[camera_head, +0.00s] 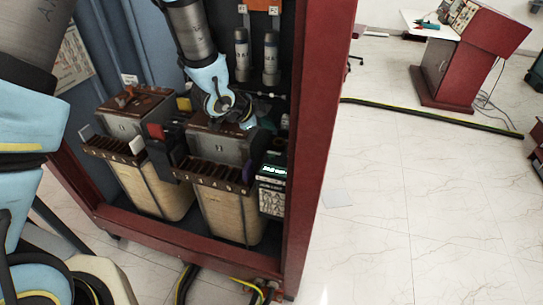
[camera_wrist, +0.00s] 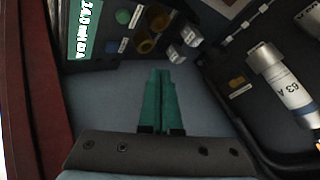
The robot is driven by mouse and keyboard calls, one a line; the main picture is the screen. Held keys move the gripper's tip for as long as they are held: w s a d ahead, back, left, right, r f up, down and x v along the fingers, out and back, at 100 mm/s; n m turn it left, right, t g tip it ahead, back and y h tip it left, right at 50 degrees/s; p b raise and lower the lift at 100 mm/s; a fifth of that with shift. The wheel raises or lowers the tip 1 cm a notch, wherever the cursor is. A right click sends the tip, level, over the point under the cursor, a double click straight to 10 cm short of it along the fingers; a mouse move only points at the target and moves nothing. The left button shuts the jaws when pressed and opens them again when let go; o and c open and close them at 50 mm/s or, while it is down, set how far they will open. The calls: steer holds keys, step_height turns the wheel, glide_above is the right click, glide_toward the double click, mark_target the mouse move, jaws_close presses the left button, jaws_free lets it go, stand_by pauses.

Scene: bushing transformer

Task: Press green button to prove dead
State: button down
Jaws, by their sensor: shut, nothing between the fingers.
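My gripper (camera_wrist: 161,76) is shut and empty; its two green fingers lie together in the wrist view. In the head view my wrist (camera_head: 210,88) reaches into the red cabinet above the right transformer, and the fingertips cannot be made out. A small dark device with a lit green display (camera_wrist: 86,28) is at upper left of the wrist view. Beside the display is a round green button (camera_wrist: 123,16), up and left of the fingertips and apart from them. The device also shows in the head view (camera_head: 272,183), below and right of my wrist.
Brown sockets (camera_wrist: 146,45) and small white blocks (camera_wrist: 190,36) sit beside the button. A fuse cylinder (camera_wrist: 280,80) is at right. The red cabinet post (camera_head: 318,130) stands close on the right. Two transformers (camera_head: 150,185) fill the cabinet's lower part. The floor at right is mostly clear.

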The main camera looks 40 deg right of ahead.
steer(key=shift+f+b, duration=2.85)
steer(key=shift+f, duration=1.35)
steer(key=shift+f, duration=0.15)
steer(key=shift+f+b, duration=0.25)
steer(key=shift+b, duration=0.25)
steer(key=shift+f+b, duration=0.45)
steer(key=shift+f, duration=0.05)
steer(key=shift+r, duration=0.1)
steer(key=shift+r+p, duration=0.55)
steer(key=shift+r, duration=0.25)
steer(key=shift+r, duration=0.1)
step_height(320, 180, up, 5)
steer(key=p, duration=0.3)
